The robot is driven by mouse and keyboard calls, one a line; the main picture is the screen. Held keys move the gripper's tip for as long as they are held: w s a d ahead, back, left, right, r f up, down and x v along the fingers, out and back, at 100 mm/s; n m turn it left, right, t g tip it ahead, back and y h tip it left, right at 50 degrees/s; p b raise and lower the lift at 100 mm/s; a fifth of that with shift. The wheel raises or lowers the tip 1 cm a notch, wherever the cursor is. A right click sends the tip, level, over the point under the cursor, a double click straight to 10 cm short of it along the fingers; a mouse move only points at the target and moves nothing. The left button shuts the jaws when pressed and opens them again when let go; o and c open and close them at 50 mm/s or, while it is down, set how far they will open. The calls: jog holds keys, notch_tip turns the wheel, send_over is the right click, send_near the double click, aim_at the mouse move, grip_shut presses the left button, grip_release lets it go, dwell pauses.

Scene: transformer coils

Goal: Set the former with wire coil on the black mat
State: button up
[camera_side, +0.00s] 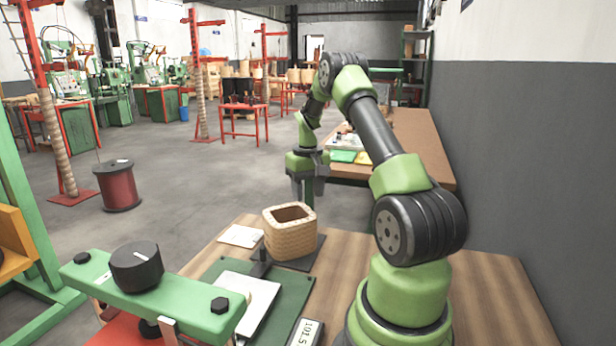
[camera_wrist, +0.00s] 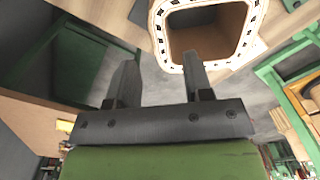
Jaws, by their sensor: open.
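The former with wire coil (camera_side: 290,236) is a tan, square, hollow block with rounded corners and a woven-looking side. It stands upright on the wooden table, opening up, and appears to rest on the black mat (camera_side: 308,256), which shows at its right and front. In the wrist view the former (camera_wrist: 158,35) shows its pale, dark-marked rim and open hollow at the top. My gripper (camera_side: 308,198) is open and empty, above and beyond the former, apart from it in the side view. In the wrist view one finger of my gripper (camera_wrist: 157,72) overlaps the hollow.
A white card (camera_side: 241,236) lies left of the former. A green mat (camera_side: 290,300) with a white sheet (camera_side: 252,298) lies in front. A green bar with a black knob (camera_side: 136,266) stands at the near left. The table's right part is clear.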

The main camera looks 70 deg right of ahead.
jog(key=w+a+r+n+t, duration=0.2)
jog(key=w+a+r+t, duration=0.1)
jog(key=a+r, duration=1.45)
jog(key=s+a+n+t+y, duration=0.1)
jog(key=s+a+t, duration=0.1)
jog(key=s+a, duration=0.3)
jog(key=s+a+r+n+t+y, duration=0.1)
jog(key=s+a+n+t, duration=0.1)
jog(key=s+a, duration=0.4)
jog(key=shift+s+a, duration=0.25)
jog(key=shift+a, duration=2.55)
